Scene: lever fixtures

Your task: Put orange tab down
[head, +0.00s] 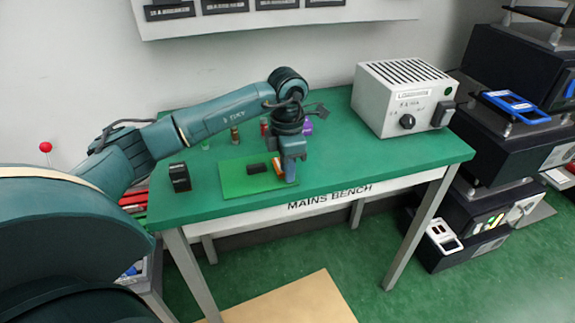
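The orange tab (277,164) is a small bright piece over the light green plate on the bench. My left gripper (290,172) points down at the right part of this plate, right beside the tab, and covers part of it. I cannot tell whether the fingers touch the tab or how far apart they are. A small black block (256,169) sits on the plate just left of the tab. My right gripper is not in view.
The light green plate (232,182) lies on the green bench (385,160). A black block (179,177) stands left of the plate. Small coloured items, including a purple one (308,127), stand behind. A white box with a knob (402,98) is at the back right.

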